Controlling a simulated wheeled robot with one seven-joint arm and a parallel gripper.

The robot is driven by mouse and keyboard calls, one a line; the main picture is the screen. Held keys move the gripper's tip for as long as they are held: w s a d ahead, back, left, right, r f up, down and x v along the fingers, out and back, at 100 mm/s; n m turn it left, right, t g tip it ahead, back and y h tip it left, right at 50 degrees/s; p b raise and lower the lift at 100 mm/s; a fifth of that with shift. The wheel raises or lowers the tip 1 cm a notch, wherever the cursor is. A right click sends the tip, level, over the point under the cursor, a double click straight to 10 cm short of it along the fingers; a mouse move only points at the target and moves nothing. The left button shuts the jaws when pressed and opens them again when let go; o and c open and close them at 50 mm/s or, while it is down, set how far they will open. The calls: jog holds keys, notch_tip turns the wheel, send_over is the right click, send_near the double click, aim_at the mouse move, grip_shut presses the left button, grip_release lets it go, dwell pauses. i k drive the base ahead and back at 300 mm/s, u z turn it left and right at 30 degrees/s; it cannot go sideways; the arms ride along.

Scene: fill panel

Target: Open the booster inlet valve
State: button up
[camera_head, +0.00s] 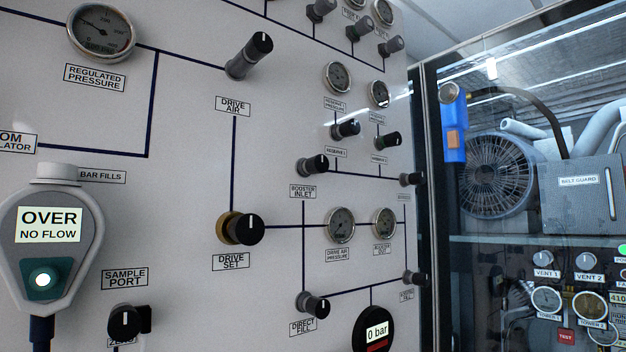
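The booster inlet valve (313,166) is a small black knob on a grey stem on the white panel, right of the picture's middle. Its label, "BOOSTER INLET" (303,191), is just below it. A light mark shows on the knob's face, but it is too small to read its setting surely. Nothing covers the knob. My gripper is not in view.
The drive air knob (251,55) and drive set knob (240,229) stick out to the left. The direct fill knob (314,305) is below. A grey "OVER NO FLOW" device (50,250) stands out at left. A glazed compressor cabinet (530,190) is at right.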

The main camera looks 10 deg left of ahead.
aim_at(319, 163)
jog(key=u, duration=0.55)
jog(key=k, duration=1.2)
jog(key=z, duration=0.55)
jog(key=i, duration=1)
jog(key=u, duration=0.1)
